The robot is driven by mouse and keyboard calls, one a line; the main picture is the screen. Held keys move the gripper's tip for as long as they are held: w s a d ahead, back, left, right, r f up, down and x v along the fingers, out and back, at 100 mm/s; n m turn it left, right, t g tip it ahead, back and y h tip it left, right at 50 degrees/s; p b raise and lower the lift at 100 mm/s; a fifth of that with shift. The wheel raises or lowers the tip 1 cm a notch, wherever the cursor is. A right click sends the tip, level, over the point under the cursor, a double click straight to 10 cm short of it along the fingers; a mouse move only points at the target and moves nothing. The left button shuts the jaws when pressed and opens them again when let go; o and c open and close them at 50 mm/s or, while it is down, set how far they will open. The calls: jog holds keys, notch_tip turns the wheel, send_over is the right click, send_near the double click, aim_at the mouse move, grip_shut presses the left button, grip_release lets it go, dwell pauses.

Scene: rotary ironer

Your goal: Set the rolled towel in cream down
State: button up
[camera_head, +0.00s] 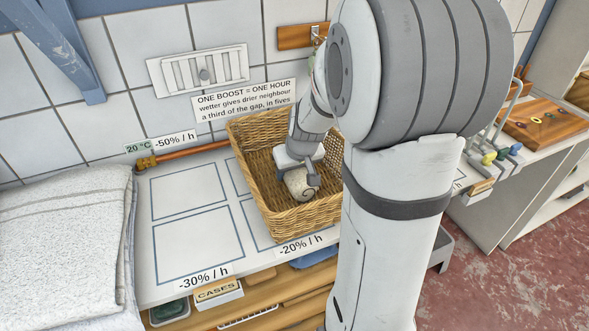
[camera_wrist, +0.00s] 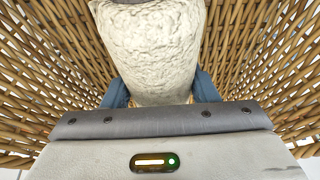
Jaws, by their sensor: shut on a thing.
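The cream rolled towel (camera_head: 299,184) is held at my gripper (camera_head: 297,178), inside a wicker basket (camera_head: 262,126). In the wrist view, the rolled towel (camera_wrist: 152,50) stands between the two blue fingers of my gripper (camera_wrist: 160,88), which press on it from both sides. Basket walls (camera_wrist: 45,75) rise around it on the left, the right and behind. I cannot tell whether the towel touches the basket floor. My arm hides the basket's right side in the head view.
The basket stands on a white counter with blue outlined rectangles (camera_head: 197,238). Folded white towels (camera_head: 62,245) are stacked at the left. A copper pipe (camera_head: 190,152) runs along the tiled wall. A shelf below holds a box labelled CASES (camera_head: 217,292). Outlined areas left of the basket are bare.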

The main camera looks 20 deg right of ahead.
jog(key=o, duration=1)
jog(key=shift+r, duration=0.3)
jog(key=p+v, duration=0.1)
jog(key=v, duration=1)
jog(key=shift+s+r, duration=0.2)
jog(key=shift+s, duration=0.05)
